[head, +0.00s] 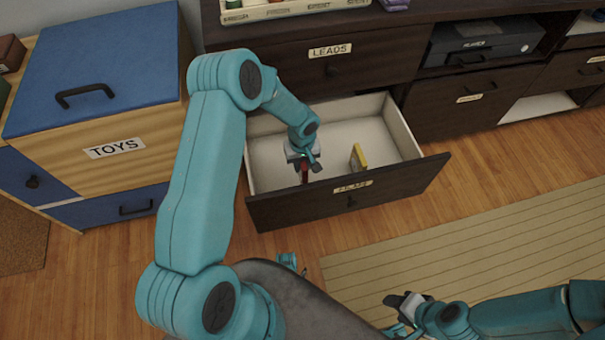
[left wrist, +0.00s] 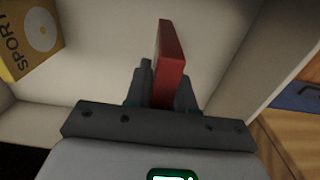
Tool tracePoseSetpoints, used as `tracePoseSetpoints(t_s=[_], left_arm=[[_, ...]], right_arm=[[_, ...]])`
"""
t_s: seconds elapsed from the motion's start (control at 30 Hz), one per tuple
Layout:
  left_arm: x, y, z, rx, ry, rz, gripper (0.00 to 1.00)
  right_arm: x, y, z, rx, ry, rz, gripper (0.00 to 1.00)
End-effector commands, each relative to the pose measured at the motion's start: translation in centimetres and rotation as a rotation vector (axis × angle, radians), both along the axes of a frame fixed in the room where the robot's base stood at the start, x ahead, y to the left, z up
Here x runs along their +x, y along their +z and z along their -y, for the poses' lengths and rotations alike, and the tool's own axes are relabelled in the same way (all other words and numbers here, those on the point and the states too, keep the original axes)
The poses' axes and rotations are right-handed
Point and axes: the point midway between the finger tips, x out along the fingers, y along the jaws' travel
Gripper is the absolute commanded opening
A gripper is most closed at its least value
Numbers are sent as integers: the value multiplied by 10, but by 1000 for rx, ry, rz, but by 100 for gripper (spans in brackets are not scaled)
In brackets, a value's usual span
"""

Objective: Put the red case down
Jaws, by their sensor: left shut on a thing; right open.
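The red case (left wrist: 171,62) is thin and stands on edge between the fingers of my left gripper (left wrist: 163,90) in the left wrist view. In the head view my left gripper (head: 303,160) is inside the open drawer (head: 400,130), toward its left side. Only a small part of the red case (head: 304,176) shows there, below the fingers. I cannot tell whether it touches the drawer floor. My right gripper (head: 400,303) is open and empty, low in the head view over the striped rug.
A yellow case (head: 358,157) stands in the drawer right of my left gripper; it reads "SPORT" in the left wrist view (left wrist: 25,40). The drawer floor right of it is clear. A blue-lidded toy chest (head: 100,80) stands to the left.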

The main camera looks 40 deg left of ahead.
Motion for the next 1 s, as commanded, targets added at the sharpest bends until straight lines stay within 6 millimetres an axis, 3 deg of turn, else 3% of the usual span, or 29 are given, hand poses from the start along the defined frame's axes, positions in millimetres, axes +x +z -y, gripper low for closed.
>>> tracePoseSetpoints(t_s=[0.4,0.77,0.8,0.83,0.87,1.0], left_arm=[[0,-50,0,-1,1,1,0],[0,-53,0,0,0,1,0],[0,-52,0,0,0,1,33],[0,-52,0,0,0,1,43],[0,-51,0,0,0,1,49],[0,-51,0,0,0,1,49]], right_arm=[[1,-15,1,0,-3,1,49],[2,-19,2,-2,-6,3,49],[2,-17,2,-2,-6,3,49],[2,-17,2,-2,-6,3,49],[2,-17,1,-2,-6,3,49],[2,-17,1,-2,-6,3,49]])
